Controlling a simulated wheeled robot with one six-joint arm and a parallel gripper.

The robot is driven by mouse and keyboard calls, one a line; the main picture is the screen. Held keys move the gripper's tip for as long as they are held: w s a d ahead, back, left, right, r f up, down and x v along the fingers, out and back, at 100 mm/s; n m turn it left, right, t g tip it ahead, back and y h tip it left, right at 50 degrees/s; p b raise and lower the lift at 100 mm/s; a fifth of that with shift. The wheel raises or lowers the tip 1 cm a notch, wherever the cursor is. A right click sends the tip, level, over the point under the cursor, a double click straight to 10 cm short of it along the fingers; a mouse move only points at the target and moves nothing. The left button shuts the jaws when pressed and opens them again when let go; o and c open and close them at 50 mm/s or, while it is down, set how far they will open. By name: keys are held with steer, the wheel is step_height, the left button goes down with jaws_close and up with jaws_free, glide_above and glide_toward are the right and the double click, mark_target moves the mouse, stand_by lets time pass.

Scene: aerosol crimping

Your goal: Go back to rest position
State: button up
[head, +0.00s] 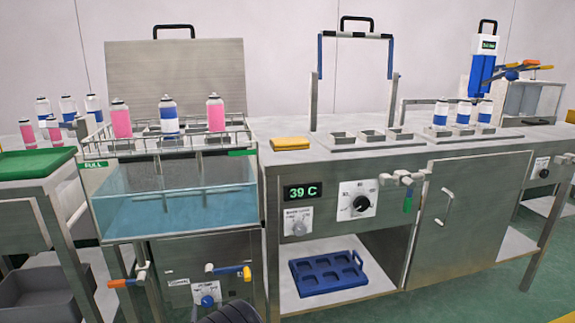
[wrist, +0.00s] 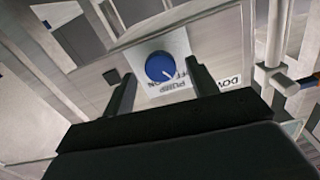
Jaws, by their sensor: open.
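My gripper (wrist: 160,92) is open and empty in the wrist view, its two dark fingers spread apart. Beyond the fingers is a blue pump knob (wrist: 159,66) on a white plate with "PUMP" lettering; no contact with it shows. The same blue knob (head: 207,301) appears in the head view low on the front of the water bath cabinet. A dark rounded part of my arm (head: 232,312) shows at the bottom edge of the head view, just right of that knob. The fingers cannot be made out in the head view.
The water bath (head: 180,208) holds a rack with pink and blue cans above it. Orange-tipped (head: 122,283) and yellow-tipped (head: 243,272) valve handles stick out near the knob.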

steer(key=p+v, duration=0.2)
steer(key=v, duration=0.7)
steer(key=shift+r, duration=0.1)
